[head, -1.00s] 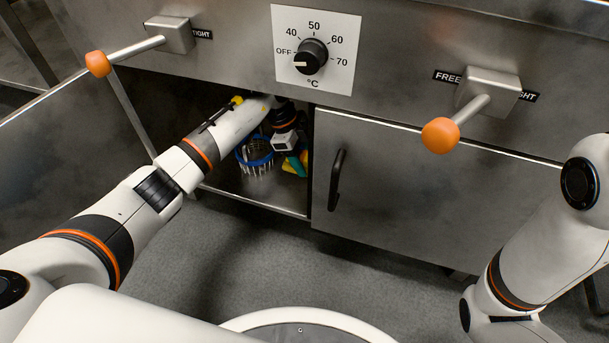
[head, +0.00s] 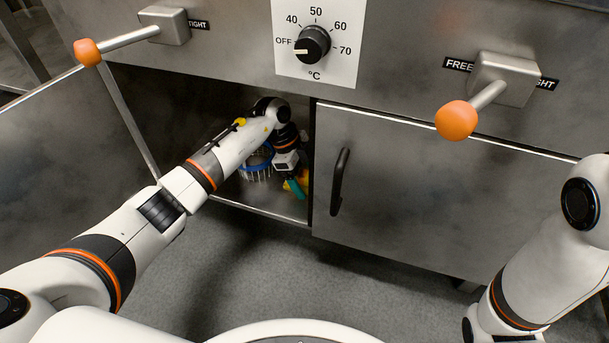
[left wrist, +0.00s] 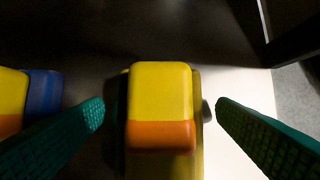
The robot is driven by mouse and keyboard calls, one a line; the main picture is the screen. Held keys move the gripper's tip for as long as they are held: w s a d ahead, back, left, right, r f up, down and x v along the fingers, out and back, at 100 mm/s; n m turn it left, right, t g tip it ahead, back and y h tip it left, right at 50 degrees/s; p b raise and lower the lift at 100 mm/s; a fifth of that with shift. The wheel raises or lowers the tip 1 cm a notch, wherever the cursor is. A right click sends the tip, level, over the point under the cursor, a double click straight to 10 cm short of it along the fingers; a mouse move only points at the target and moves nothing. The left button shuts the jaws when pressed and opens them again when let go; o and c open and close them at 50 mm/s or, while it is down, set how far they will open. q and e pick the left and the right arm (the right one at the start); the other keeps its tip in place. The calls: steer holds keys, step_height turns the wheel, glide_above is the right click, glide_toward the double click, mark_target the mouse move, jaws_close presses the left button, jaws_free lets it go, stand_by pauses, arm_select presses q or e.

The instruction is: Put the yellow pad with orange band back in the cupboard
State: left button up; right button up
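The yellow pad with orange band (left wrist: 161,108) is in the middle of the left wrist view, between the two green fingers of my left gripper (left wrist: 160,112). The fingers are open, with a gap on each side of the pad. In the head view my left gripper (head: 297,186) reaches inside the open cupboard (head: 165,105), near its right side. A bit of yellow (head: 304,178) shows beside the fingers there, mostly hidden. My right arm shows at the right edge, but its gripper is out of view.
A blue-rimmed wire basket (head: 257,168) stands in the cupboard, left of my gripper. Another yellow and orange item (left wrist: 12,100) and a blue item (left wrist: 43,90) lie left of the pad. The right cupboard door (head: 400,190) is shut. Two orange-knobbed levers jut out above.

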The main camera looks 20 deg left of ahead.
arm_select(q)
steer(key=p+v, duration=0.9)
steer(key=v, duration=0.2)
steer(key=shift+d+r, duration=0.1)
steer(key=shift+d, duration=0.05)
steer(key=shift+a+r+p, duration=0.3)
steer(key=shift+r, duration=0.15)
